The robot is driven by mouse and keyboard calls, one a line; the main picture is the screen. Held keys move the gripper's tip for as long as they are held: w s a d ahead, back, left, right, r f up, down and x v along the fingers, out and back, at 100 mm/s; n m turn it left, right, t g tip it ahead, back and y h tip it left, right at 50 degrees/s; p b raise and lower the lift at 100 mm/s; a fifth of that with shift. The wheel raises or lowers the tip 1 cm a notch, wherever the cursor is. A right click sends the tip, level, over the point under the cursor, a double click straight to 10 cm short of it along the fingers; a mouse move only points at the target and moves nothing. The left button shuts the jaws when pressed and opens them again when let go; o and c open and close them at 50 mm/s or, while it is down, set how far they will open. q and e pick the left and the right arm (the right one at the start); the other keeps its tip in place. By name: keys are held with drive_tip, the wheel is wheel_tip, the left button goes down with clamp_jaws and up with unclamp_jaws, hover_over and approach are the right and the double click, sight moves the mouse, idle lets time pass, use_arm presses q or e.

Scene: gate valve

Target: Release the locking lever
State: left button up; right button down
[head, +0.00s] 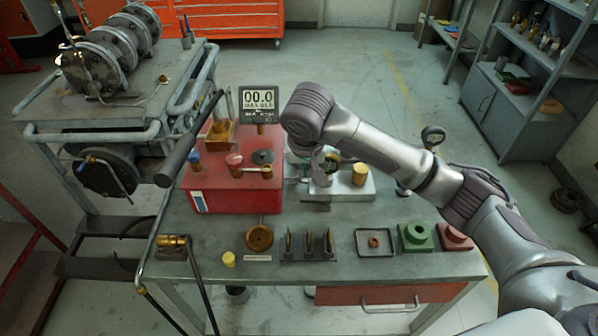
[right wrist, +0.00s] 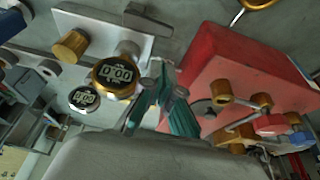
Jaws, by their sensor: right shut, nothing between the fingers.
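A red box (head: 235,192) stands on the workbench. On its top are a short lever bar with brass ends (head: 252,170), a red-capped knob (head: 234,160) and a blue-capped knob (head: 195,160). I cannot tell for sure which part is the locking lever. In the right wrist view, the lever bar (right wrist: 240,101) and the red cap (right wrist: 270,124) show right of my fingers. My right gripper (right wrist: 170,85) is shut and empty, between the red box and a grey block with round gauges. In the head view my own arm partly hides it. My left gripper is out of view.
A digital display (head: 259,101) stands behind the red box. A long dark-gripped handle (head: 190,140) slants up at its left. A grey block (head: 345,186) carries a brass knob (head: 360,174). Along the front are a brass disc (head: 259,238), a green block (head: 415,238) and a tray.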

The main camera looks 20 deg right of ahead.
hover_over(306, 196)
wheel_tip(306, 196, down, 5)
drive_tip(key=shift+f, duration=0.15)
drive_tip(key=x, duration=0.3)
drive_tip(key=shift+w+f, duration=0.1)
drive_tip(key=shift+f, duration=0.05)
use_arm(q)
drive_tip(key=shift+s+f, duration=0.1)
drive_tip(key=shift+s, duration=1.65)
use_arm(e)
drive_tip(key=shift+w+f, duration=0.1)
drive_tip(key=shift+f, duration=0.15)
